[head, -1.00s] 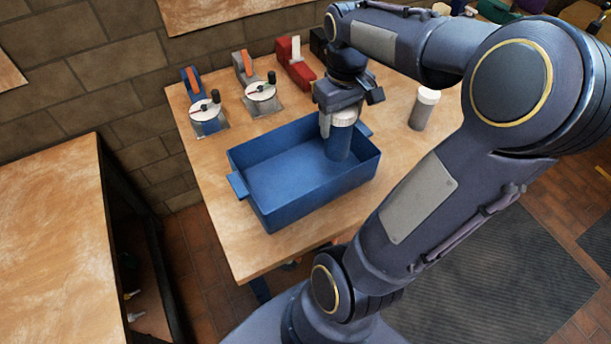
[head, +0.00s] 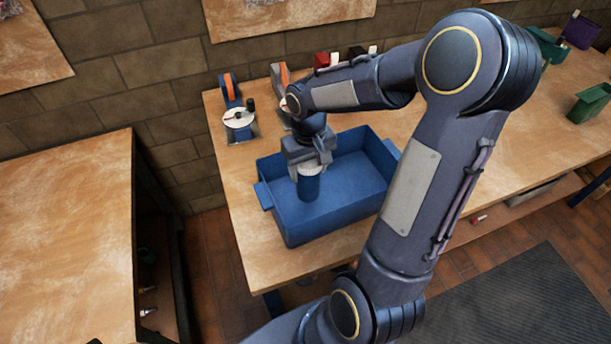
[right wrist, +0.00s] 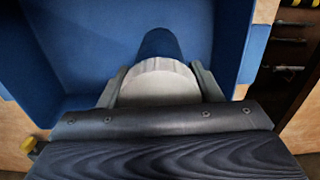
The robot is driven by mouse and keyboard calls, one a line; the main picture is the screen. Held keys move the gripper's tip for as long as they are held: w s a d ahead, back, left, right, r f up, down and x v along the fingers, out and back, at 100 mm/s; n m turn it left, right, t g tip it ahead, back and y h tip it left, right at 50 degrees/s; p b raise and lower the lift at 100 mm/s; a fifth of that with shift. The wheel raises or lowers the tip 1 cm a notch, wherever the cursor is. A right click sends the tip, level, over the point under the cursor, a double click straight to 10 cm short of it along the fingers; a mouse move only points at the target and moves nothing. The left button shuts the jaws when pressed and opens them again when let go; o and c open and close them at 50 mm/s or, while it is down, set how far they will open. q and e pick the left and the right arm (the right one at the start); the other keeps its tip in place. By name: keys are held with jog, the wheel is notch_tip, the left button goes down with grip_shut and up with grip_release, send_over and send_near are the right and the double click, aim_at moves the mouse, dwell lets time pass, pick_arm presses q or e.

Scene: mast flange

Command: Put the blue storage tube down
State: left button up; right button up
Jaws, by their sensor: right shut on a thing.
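The blue storage tube (head: 309,186) has a white cap and stands about upright inside the blue tray (head: 352,203), near its left end. My right gripper (head: 308,166) is shut on the tube at its cap, from above. In the right wrist view the white cap (right wrist: 159,82) sits between the two fingers (right wrist: 160,88), with the blue body beyond it. I cannot tell whether the tube's bottom touches the tray floor. My left gripper is not in view.
The tray stands on a wooden table (head: 237,205); its right part is empty. A separate wooden bench (head: 70,215) is at left.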

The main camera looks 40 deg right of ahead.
jog(key=shift+w+a+f, duration=0.1)
jog(key=shift+a+f, duration=0.1)
jog(key=shift+f, duration=0.1)
jog(key=shift+w+a+f, duration=0.1)
jog(key=shift+f, duration=1.55)
jog(key=shift+f, duration=0.1)
jog(key=shift+f+b, duration=0.15)
jog(key=shift+b, duration=0.15)
jog(key=o, duration=1.1)
notch_tip(320, 180, up, 12)
jog(key=shift+r+p, duration=0.2)
jog(key=shift+p, duration=0.15)
jog(key=s+a+r+n+t+y, duration=0.1)
jog(key=s+a+t+y, duration=0.2)
jog(key=s+a, duration=0.8)
jog(key=s+t, duration=0.2)
jog(key=s, duration=0.2)
jog(key=shift+a+r+t+y, duration=0.25)
jog(key=shift+r+t+y, duration=0.05)
jog(key=shift+r+y, duration=0.1)
